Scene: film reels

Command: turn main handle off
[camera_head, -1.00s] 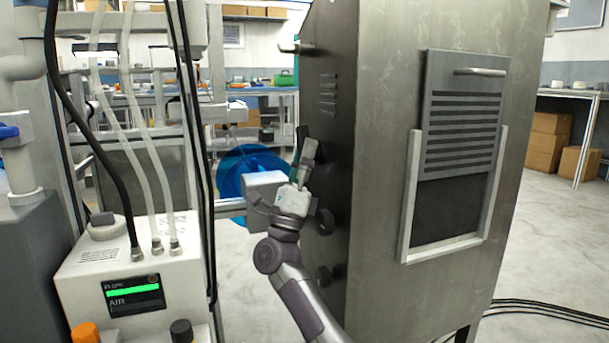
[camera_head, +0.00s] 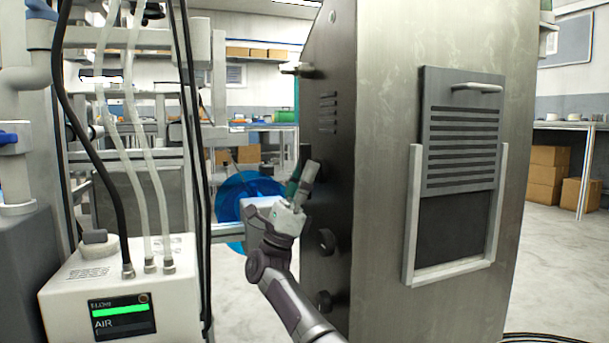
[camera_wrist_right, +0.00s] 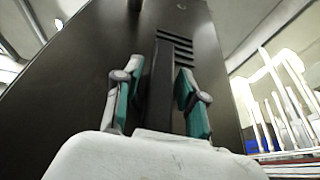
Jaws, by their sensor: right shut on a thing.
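The main handle is a dark upright bar on the dark side face of the metal cabinet (camera_head: 390,60). In the right wrist view the handle (camera_wrist_right: 160,92) stands between the two teal-padded fingers of my right gripper (camera_wrist_right: 158,98). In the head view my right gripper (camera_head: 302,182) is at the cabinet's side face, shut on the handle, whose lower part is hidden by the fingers. My left gripper is not in view.
Dark round knobs (camera_head: 326,240) sit on the same face below my gripper. A white machine with a green display (camera_head: 122,310) and hoses stands at the left. A blue round object (camera_head: 232,190) is behind my right arm. Open floor lies behind the cabinet at the right.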

